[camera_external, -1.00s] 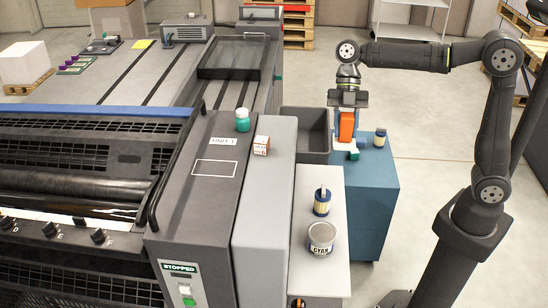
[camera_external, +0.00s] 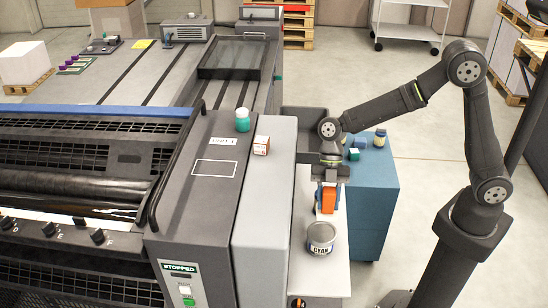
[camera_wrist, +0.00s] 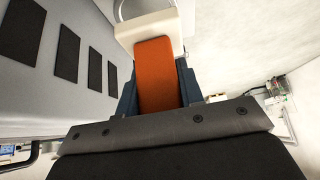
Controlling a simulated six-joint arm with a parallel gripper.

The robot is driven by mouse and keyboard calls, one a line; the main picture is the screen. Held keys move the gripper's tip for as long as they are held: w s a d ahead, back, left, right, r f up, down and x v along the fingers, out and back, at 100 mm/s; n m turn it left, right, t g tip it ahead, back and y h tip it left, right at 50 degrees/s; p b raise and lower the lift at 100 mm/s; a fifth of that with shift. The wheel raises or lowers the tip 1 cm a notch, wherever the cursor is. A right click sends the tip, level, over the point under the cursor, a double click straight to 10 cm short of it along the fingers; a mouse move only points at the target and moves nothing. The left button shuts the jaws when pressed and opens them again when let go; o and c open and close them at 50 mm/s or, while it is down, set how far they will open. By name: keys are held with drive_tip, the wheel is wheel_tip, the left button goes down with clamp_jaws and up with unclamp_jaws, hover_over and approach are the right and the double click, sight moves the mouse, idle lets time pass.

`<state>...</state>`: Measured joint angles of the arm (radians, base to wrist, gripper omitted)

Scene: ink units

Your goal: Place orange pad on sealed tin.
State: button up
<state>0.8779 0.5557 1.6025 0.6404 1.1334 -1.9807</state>
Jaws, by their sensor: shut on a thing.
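My gripper (camera_external: 329,190) points down above the pale shelf and is shut on the orange pad (camera_external: 328,201). The pad shows in the wrist view (camera_wrist: 157,72) as a long orange face between the fingers, with a white part (camera_wrist: 152,26) at its far end. A tin (camera_external: 321,238) marked CYAN, with a grey top, stands upright on the shelf, just nearer the camera than the pad. The pad and tin appear apart; the height gap is hard to judge. In the wrist view a pale rounded rim shows at the top edge, and I cannot tell what it belongs to.
A blue cabinet (camera_external: 373,205) stands right of the shelf, bearing a small teal block (camera_external: 353,153), a blue item (camera_external: 361,141) and a jar (camera_external: 380,138). A dark bin (camera_external: 305,121) is behind. The press (camera_external: 190,200) with a small box (camera_external: 261,145) borders the left.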

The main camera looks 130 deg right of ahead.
sight(324, 213)
drive_tip(key=shift+w+a+f, duration=0.3)
drive_tip(key=shift+w+f, duration=0.1)
drive_tip(key=shift+w, duration=0.15)
drive_tip(key=shift+w+a+f, duration=0.25)
drive_tip(key=shift+w+f, duration=0.15)
drive_tip(key=shift+w, duration=0.15)
drive_tip(key=shift+f, duration=1.9)
drive_tip(key=shift+f, duration=0.15)
drive_tip(key=o, duration=1)
drive_tip(key=v, duration=1.2)
